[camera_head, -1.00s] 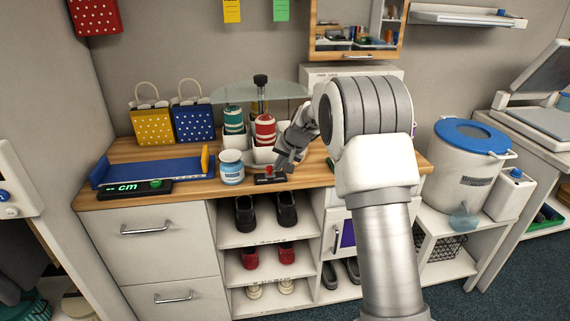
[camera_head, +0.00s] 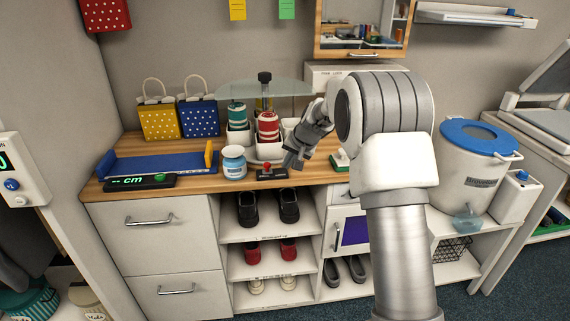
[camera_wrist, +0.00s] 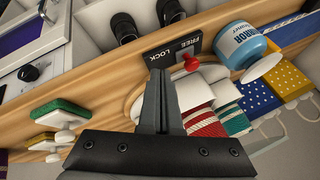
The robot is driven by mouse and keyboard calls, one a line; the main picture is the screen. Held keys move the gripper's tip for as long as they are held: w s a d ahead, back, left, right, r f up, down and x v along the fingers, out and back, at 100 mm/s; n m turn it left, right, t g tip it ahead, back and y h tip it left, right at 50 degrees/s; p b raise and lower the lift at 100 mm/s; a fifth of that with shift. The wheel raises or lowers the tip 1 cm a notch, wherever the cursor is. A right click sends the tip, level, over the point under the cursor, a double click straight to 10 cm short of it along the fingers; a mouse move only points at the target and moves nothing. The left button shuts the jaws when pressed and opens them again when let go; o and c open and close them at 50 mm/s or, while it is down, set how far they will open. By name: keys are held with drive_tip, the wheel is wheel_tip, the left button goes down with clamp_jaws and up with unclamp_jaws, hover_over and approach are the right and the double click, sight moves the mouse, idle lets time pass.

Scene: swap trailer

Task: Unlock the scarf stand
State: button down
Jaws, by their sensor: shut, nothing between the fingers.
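The scarf stand has a clear glass disc (camera_head: 290,88), a black top knob (camera_head: 265,77), and white holders with a red striped scarf roll (camera_head: 268,127) and a green one (camera_head: 237,116). In front of it a black plate (camera_head: 272,175) carries a red-knobbed lever (camera_head: 267,166). In the wrist view the plate (camera_wrist: 160,57) reads FREE and LOCK, with the red knob (camera_wrist: 191,63) beside the lettering. My gripper (camera_head: 291,164) is shut and empty, just right of the lever; its tips (camera_wrist: 160,74) show near the plate. I cannot tell whether they touch it.
A white-and-blue jar (camera_head: 234,162) stands close left of the lever. A blue measuring tray (camera_head: 165,164) and display (camera_head: 141,181) lie farther left. Shoes fill shelves below the counter edge.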

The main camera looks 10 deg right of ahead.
drive_tip(key=p+v, duration=0.1)
drive_tip(key=v, duration=0.9)
drive_tip(key=s+a+r+n+h+p, duration=0.1)
drive_tip(key=s+r+p, duration=0.1)
drive_tip(key=s+r, duration=0.6)
drive_tip(key=s+r+n+p, duration=0.1)
drive_tip(key=s+r+p, duration=0.2)
drive_tip(key=s+r, duration=0.5)
drive_tip(key=s+d+f+n+h+p, duration=0.1)
drive_tip(key=s+p, duration=0.3)
drive_tip(key=s, duration=1.9)
drive_tip(key=shift+s+d+n+g+h, duration=0.2)
drive_tip(key=shift+n+g+h, duration=0.15)
drive_tip(key=shift+n, duration=0.35)
